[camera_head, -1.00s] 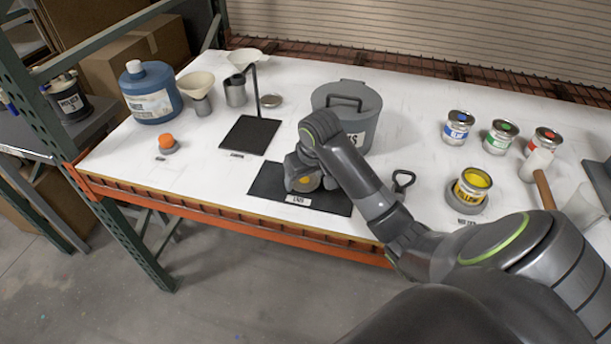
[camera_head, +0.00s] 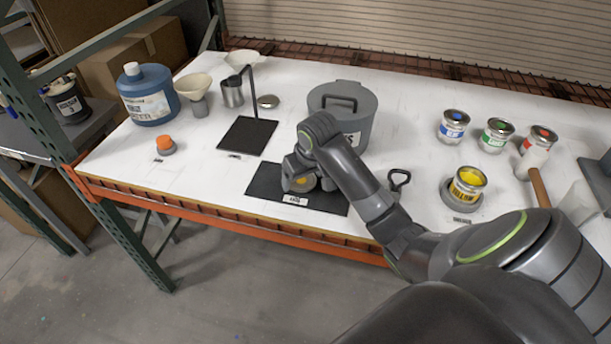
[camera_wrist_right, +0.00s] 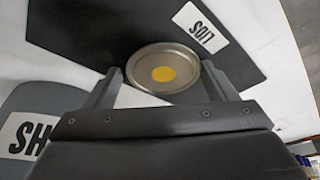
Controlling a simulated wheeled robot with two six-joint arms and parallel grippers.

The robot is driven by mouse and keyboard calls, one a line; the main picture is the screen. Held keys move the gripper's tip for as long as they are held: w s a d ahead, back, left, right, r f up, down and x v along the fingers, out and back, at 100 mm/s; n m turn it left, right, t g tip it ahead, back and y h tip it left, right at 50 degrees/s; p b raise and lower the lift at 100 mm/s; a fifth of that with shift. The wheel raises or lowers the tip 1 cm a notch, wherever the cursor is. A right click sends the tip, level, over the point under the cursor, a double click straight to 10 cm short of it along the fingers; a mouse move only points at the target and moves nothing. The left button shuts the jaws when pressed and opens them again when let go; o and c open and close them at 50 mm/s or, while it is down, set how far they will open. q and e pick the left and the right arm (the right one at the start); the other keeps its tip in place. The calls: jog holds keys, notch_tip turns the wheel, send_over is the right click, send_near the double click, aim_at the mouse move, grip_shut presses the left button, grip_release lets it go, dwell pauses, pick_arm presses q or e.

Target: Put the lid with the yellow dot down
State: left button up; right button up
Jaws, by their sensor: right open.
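The lid with the yellow dot (camera_wrist_right: 163,74) is a round metal disc. In the right wrist view it lies on the black mat labelled LIDS (camera_wrist_right: 250,50), beside the label. In the head view the lid (camera_head: 303,184) is mostly hidden by my right gripper (camera_head: 298,180), which is low over the mat (camera_head: 262,188). In the right wrist view the fingers of my right gripper (camera_wrist_right: 162,82) stand apart, one on each side of the lid's near part. My left gripper is not in view.
A grey lidded bin (camera_head: 365,108) stands just behind my right gripper. An open yellow can (camera_head: 468,184) stands to the right, with blue (camera_head: 452,128), green (camera_head: 496,136) and red (camera_head: 540,140) cans behind it.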

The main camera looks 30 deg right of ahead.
aim_at(303, 185)
jog(key=shift+s+a+f, duration=0.2)
jog(key=shift+s+f, duration=0.15)
jog(key=shift+f, duration=0.3)
jog(key=shift+w+r, duration=0.15)
jog(key=shift+r, duration=0.1)
jog(key=v, duration=0.3)
jog(key=w+p+v, duration=0.1)
jog(key=v, duration=0.2)
jog(key=shift+w+a+r, duration=0.1)
jog(key=shift+a+r, duration=0.1)
jog(key=shift+r, duration=0.05)
jog(key=p+v, duration=0.6)
jog(key=shift+s+d+r+p, duration=0.25)
jog(key=shift+r+p, duration=0.05)
jog(key=shift+p, duration=0.05)
